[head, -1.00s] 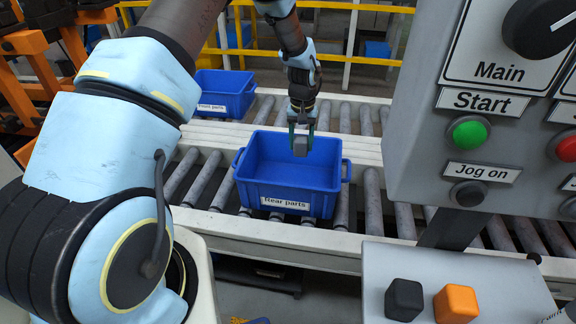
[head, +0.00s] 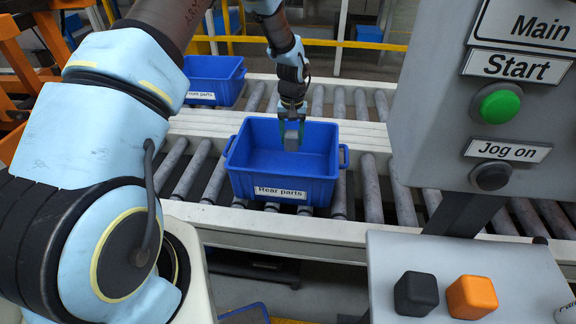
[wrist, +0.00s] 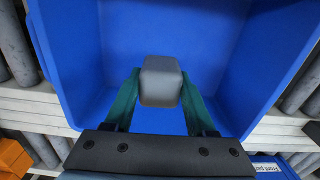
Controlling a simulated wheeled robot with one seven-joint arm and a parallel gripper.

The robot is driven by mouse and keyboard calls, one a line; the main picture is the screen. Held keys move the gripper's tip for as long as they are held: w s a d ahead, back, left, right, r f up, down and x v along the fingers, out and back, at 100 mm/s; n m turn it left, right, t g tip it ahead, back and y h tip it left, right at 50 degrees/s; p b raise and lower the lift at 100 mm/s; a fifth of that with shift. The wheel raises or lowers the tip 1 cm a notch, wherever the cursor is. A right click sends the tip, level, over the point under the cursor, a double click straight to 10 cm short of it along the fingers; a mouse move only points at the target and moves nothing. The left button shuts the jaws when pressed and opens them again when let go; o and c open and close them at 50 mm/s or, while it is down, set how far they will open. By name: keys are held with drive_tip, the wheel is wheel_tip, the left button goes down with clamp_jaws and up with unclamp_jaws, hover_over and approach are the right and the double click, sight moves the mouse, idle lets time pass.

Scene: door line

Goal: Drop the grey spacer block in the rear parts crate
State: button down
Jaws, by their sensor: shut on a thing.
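The grey spacer block (head: 291,139) is held between the fingers of my gripper (head: 291,128). In the wrist view the block (wrist: 160,82) sits between the two green fingertips (wrist: 160,90), with the blue crate floor behind it. The blue rear parts crate (head: 281,189), labelled "Rear parts", stands on the roller conveyor. My gripper is over the crate's opening, and the block appears at about rim height or just inside. The crate interior that I can see is empty.
A second blue crate (head: 213,82), labelled as front parts, stands farther back on the left. A grey control panel (head: 440,110) with a green Start button is at the right. A black block (head: 415,294) and an orange block (head: 471,297) rest on a grey stand nearer me.

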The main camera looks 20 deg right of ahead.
drive_tip(key=shift+c, duration=0.7)
unclamp_jaws()
wheel_tip(320, 180, up, 11)
drive_tip(key=b, duration=0.3)
drive_tip(key=shift+f, duration=0.1)
